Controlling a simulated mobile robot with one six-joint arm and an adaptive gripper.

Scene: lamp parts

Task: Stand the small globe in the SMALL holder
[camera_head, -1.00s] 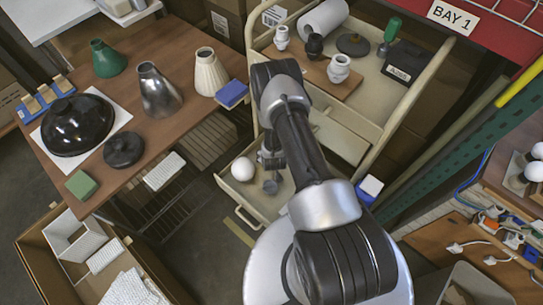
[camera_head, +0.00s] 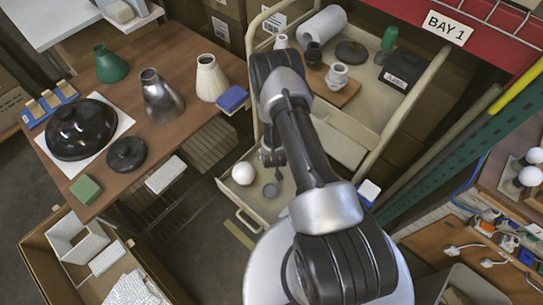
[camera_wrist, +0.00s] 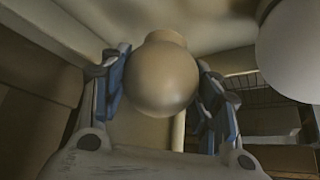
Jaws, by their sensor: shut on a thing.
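In the wrist view my gripper (camera_wrist: 162,95) has its blue-padded fingers on either side of the small globe (camera_wrist: 160,78), a pale ball with a short neck pointing to the top of the picture. It is shut on this globe. In the head view my gripper (camera_head: 271,157) hangs over the open drawer; the held globe cannot be made out there. On a brown board on the cart top stand a white holder (camera_head: 338,76), a black holder (camera_head: 313,53) and another white holder (camera_head: 281,41), partly hidden by my arm. I cannot tell which is the SMALL one.
The cart top also holds a paper roll (camera_head: 322,23), a dark disc (camera_head: 352,51), a green-handled tool (camera_head: 388,40) and a black box (camera_head: 404,64).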

